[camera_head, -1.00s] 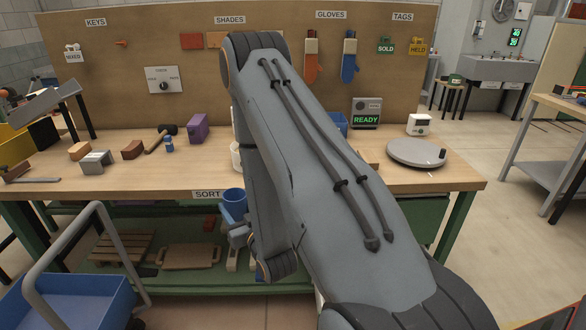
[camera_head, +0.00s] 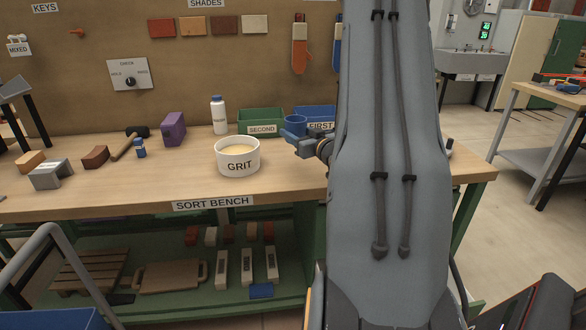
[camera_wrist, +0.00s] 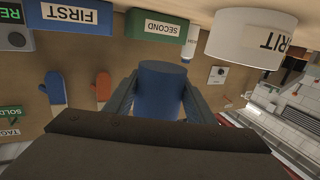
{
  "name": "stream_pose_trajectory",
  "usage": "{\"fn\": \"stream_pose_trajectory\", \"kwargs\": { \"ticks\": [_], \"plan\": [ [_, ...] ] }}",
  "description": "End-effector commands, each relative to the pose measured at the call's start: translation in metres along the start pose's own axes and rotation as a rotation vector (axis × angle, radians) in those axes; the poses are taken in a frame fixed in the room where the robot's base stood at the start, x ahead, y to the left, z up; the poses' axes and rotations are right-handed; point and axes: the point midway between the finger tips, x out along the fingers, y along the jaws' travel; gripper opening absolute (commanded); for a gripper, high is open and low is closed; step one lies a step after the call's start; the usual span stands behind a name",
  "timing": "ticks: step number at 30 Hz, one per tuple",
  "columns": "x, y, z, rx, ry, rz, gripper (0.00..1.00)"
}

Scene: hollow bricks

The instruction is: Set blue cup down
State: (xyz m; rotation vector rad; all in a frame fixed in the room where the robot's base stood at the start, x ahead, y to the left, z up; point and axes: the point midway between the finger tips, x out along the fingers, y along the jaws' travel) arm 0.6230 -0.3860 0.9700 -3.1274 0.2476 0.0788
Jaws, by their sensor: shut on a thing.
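The blue cup (camera_head: 295,122) is upright between the fingers of my gripper (camera_head: 297,138), to the right of the white GRIT tub in the head view. In the wrist view, which is upside down, the blue cup (camera_wrist: 163,88) sits between the two dark fingers of my gripper (camera_wrist: 163,100). The fingers are shut on its sides. The cup is over the sort bench (camera_head: 110,192), in front of the bins; I cannot tell whether its base touches the bench. My arm hides the bench to its right.
The GRIT tub (camera_head: 238,158) is close on the left. The green SECOND bin (camera_head: 261,121) and blue FIRST bin (camera_head: 322,112) stand behind, with a white bottle (camera_head: 218,115) beside them. A purple block (camera_head: 174,128) and hammer (camera_head: 124,146) lie further left. The bench front beside the tub is clear.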

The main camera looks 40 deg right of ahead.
Motion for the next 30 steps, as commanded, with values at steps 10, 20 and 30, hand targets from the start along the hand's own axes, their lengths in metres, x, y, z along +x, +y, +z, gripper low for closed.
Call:
{"fn": "stream_pose_trajectory", "kwargs": {
  "ticks": [10, 20, 30],
  "plan": [
    [0.001, -0.001, 0.022, 0.005, -0.004, -0.001, 0.20],
    [0.003, -0.001, 0.059, 0.001, -0.001, -0.001, 0.20],
    [0.005, -0.001, 0.091, 0.001, 0.000, -0.001, 0.20]
  ]
}}
